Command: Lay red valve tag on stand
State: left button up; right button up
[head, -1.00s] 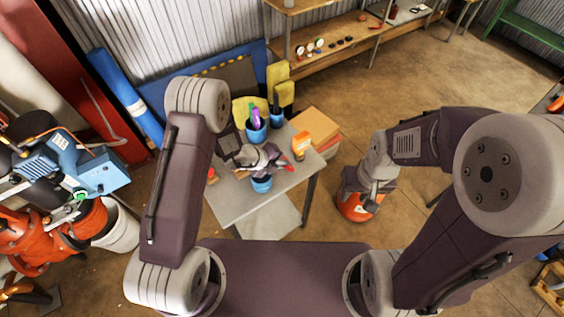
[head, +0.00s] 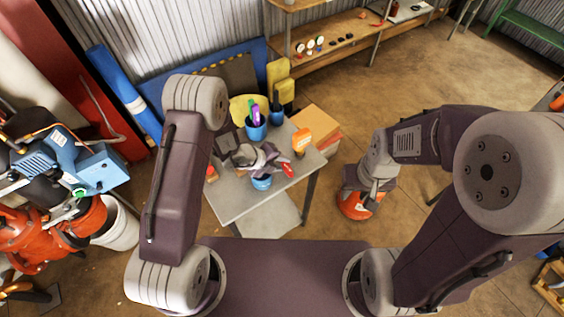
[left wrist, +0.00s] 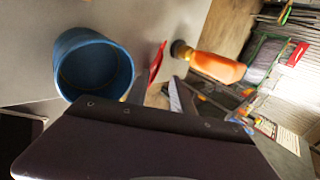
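The red valve tag (head: 287,170) is a small flat red piece at the right side of the grey-topped stand (head: 232,203). In the left wrist view the red tag (left wrist: 157,61) shows edge-on, just beyond my fingertips. My left gripper (head: 275,160) is low over the stand, close beside the tag. Its two fingers stand apart in the left wrist view (left wrist: 160,92), and nothing is clearly clamped between them. Whether the tag touches the stand top is hard to tell. My right gripper (head: 354,182) is low to the right of the stand, its fingers not distinguishable.
A blue cup (left wrist: 93,65) stands near my left gripper. An orange bottle (head: 302,140) stands at the stand's right edge. A blue pot with pens (head: 256,130) is at the back. Cardboard boxes (head: 318,120) lie behind right. Open floor lies further right.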

pick_arm(q)
jog(key=shift+p+v, duration=1.55)
jog(key=shift+v, duration=1.4)
